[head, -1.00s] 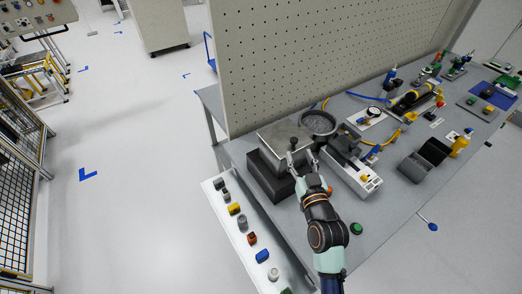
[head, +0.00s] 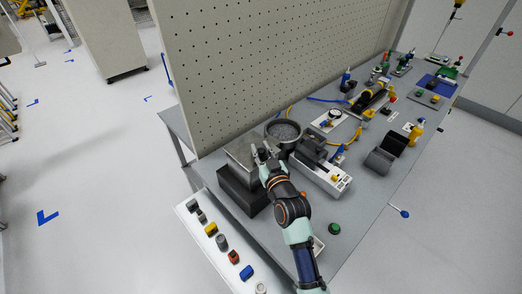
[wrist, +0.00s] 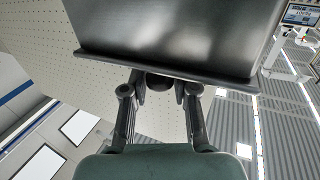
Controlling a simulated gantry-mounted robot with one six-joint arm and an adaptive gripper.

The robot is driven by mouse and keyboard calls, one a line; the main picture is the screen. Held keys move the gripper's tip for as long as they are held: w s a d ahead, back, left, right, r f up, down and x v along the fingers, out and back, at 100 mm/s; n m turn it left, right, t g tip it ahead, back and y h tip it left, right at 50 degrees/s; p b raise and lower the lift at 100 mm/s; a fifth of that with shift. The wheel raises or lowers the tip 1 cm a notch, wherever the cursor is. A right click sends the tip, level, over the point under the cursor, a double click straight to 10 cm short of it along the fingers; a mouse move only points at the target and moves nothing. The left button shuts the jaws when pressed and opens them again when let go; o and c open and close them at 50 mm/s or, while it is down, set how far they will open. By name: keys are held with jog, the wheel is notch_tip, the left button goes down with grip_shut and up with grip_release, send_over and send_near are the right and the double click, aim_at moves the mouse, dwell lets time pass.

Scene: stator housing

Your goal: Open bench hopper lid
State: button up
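In the wrist view the lid (wrist: 180,35) is a large dark panel with a raised lip, filling the upper middle. A round dark knob (wrist: 159,82) sits at its edge. My gripper (head: 262,148) is at the lid, and in the wrist view its fingers (wrist: 161,92) flank the knob closely, drawn in on it. In the head view the fingers hide the knob.
A round dark bowl (head: 283,132) stands just behind the hopper. A white-based fixture (head: 322,174) and a green button (head: 334,228) lie to the right. A pegboard (head: 270,70) rises behind. A white tray of small parts (head: 212,247) runs along the left front.

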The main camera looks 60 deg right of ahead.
grip_shut()
jog(key=shift+r, duration=0.15)
